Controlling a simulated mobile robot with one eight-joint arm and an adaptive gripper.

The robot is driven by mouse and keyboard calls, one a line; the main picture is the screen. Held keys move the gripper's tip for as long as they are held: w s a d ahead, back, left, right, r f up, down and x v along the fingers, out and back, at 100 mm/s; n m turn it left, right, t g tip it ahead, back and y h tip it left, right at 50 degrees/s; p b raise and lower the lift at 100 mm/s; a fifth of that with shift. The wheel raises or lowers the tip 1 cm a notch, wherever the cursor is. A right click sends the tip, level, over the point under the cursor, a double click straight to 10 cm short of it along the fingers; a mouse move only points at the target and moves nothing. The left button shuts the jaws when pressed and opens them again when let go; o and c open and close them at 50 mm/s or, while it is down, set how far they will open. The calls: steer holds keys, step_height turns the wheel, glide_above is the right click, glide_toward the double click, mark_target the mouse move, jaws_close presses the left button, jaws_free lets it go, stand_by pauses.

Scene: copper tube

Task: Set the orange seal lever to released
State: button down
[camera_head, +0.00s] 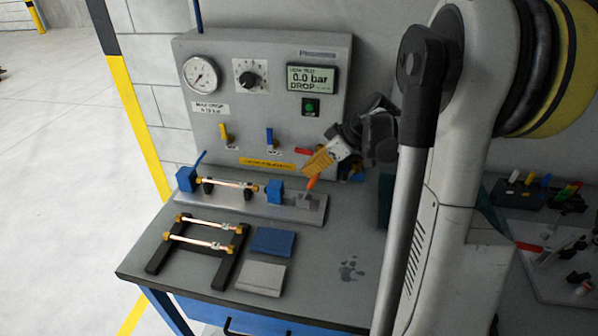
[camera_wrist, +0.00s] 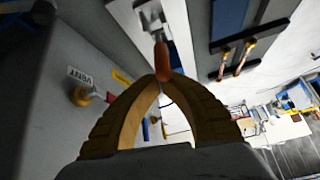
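The orange seal lever (camera_head: 312,183) stands at the right end of the test rail, rising from a grey block (camera_head: 308,201) and leaning a little to the right. My gripper (camera_head: 312,173) comes down on it from the upper right. In the wrist view the lever (camera_wrist: 162,58) points to my gripper (camera_wrist: 161,79), whose curved tan fingers close together at the lever's end. The fingertips look shut on that end and partly hide it. A copper tube (camera_head: 229,183) lies in the rail between blue blocks.
The grey panel (camera_head: 240,120) with gauge, knob and small yellow, blue and red valve levers stands close behind my gripper. A black rack (camera_head: 206,246) with copper tubes, a blue pad (camera_head: 272,241) and a grey pad (camera_head: 260,279) lie in front. The bench front right is clear.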

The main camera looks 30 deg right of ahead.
steer(key=shift+s+d+f+t+y+b, duration=0.3)
steer(key=shift+s+d+t+y+b, duration=0.15)
steer(key=shift+s+d+t+b, duration=0.15)
steer(key=shift+s+d+f+t+y+b, duration=0.25)
steer(key=shift+s+d+t+y+b, duration=0.25)
steer(key=shift+s+d+b, duration=0.15)
steer(key=shift+s+d, duration=0.1)
steer(key=w+a+r+p, duration=0.2)
steer(key=w+r, duration=0.1)
steer(key=f+p+v, duration=0.1)
steer(key=p+v, duration=0.1)
steer(key=v, duration=0.8)
steer(key=shift+s+d+p, duration=0.25)
steer(key=shift+p, duration=0.1)
